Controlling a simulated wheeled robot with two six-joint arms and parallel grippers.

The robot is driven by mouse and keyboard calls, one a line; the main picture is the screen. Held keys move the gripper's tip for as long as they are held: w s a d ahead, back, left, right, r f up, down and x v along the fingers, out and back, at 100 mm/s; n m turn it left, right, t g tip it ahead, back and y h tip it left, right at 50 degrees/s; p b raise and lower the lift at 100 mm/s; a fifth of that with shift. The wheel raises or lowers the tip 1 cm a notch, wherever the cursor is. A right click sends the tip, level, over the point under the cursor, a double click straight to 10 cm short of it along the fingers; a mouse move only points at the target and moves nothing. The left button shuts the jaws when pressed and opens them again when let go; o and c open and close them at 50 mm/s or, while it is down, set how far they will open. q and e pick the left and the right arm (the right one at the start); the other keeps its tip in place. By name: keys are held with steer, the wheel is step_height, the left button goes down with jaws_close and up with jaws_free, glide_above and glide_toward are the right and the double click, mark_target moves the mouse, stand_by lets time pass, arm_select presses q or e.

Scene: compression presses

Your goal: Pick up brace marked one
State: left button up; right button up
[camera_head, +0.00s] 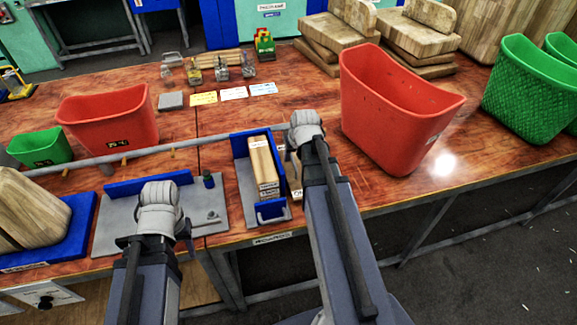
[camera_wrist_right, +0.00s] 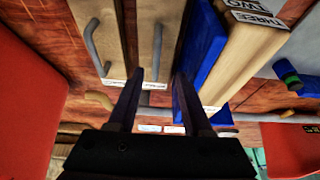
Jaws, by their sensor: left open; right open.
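A blue holder (camera_head: 240,165) on the workbench holds upright pale wooden braces (camera_head: 262,165) with labels on their ends. In the right wrist view, labels reading TWO and THREE show on the brace stack (camera_wrist_right: 235,60). Pale wooden pieces with grey handles (camera_wrist_right: 150,40) lie left of the holder there; their small white labels are unreadable. I cannot tell which piece is marked one. My right gripper (camera_head: 294,158) is just right of the holder; its open, empty jaws (camera_wrist_right: 158,75) straddle a grey handle in view, apparently above it. My left gripper (camera_head: 160,200) is over a grey plate, its fingertips hidden.
A large red bin (camera_head: 395,105) stands close to the right of my right gripper. A smaller red bin (camera_head: 110,120) and a green bin (camera_head: 40,148) are at left. A long grey bar (camera_head: 150,150) crosses the bench. Coloured cards and small parts lie behind; wooden blocks (camera_head: 335,35) stand at the back.

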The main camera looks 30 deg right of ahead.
mark_target(293, 160)
steer(key=shift+w, duration=0.1)
steer(key=b+x, duration=0.2)
steer(key=shift+w+f, duration=0.1)
steer(key=shift+f, duration=0.15)
steer(key=shift+d, duration=0.1)
steer(key=shift+w+f+b, duration=0.1)
steer(key=shift+b, duration=0.25)
steer(key=b+x, duration=0.4)
steer(key=x, duration=0.1)
steer(key=shift+w+d, duration=0.15)
steer(key=shift+d, duration=0.2)
steer(key=shift+c, duration=0.2)
jaws_close()
stand_by(0.7)
